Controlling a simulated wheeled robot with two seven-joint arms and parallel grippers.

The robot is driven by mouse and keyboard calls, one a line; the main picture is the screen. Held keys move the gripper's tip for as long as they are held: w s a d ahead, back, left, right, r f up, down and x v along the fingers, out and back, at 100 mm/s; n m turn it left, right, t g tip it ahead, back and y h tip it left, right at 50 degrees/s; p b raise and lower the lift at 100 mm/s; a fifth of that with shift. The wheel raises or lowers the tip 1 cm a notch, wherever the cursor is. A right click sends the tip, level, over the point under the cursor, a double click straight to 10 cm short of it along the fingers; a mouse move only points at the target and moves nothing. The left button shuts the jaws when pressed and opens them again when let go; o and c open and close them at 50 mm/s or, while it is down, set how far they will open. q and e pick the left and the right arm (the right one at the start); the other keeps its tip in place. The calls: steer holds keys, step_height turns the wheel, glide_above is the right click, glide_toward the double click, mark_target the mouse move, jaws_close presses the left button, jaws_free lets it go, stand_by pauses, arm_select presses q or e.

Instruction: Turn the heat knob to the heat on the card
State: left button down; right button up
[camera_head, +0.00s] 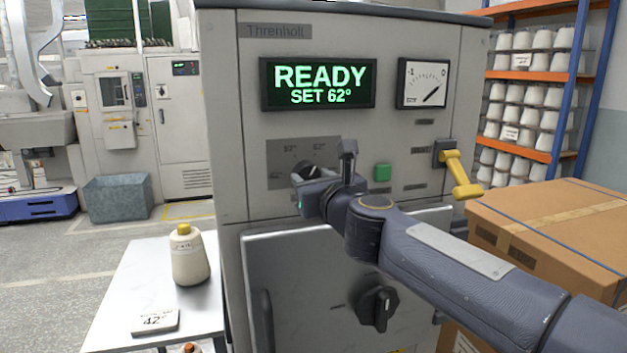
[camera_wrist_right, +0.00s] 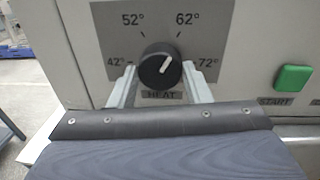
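The heat knob (camera_wrist_right: 160,66) is a round black dial in the right wrist view. Its white pointer points up and slightly right, toward the 62° mark. The dial plate (camera_wrist_right: 200,22) also carries 42°, 52° and 72°. My right gripper (camera_wrist_right: 160,78) is open, with one finger on each side of the knob and small gaps showing. In the head view my right gripper (camera_head: 320,182) partly covers the knob. The card (camera_head: 155,321) reads 42° and lies on the white table. The display (camera_head: 318,84) reads READY, SET 62°. My left gripper is out of view.
A green start button (camera_head: 382,172) sits right of the knob, and a yellow lever (camera_head: 461,177) farther right. A black door handle (camera_head: 376,304) is below. A cardboard box (camera_head: 560,225) is at the right.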

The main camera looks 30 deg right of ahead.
steer(key=c, duration=0.4)
steer(key=shift+o, duration=0.2)
steer(key=shift+n, duration=0.3)
steer(key=n+p, duration=0.3)
steer(key=n, duration=0.1)
steer(key=shift+r, duration=0.2)
steer(key=n+p, duration=0.3)
steer(key=n, duration=0.1)
steer(key=shift+a+g+h, duration=0.1)
steer(key=shift+g+h, duration=0.2)
steer(key=shift+g, duration=0.1)
steer(key=n+p, duration=0.2)
steer(key=n, duration=0.2)
steer(key=shift+n+p, duration=0.35)
steer(key=shift+n, duration=0.05)
steer(key=n+p, duration=0.3)
steer(key=n, duration=0.2)
steer(key=shift+a+f+h, duration=0.1)
steer(key=shift+h, duration=0.3)
steer(key=shift+f+n+p, duration=0.15)
steer(key=shift+n+p, duration=1)
steer(key=shift+n, duration=0.95)
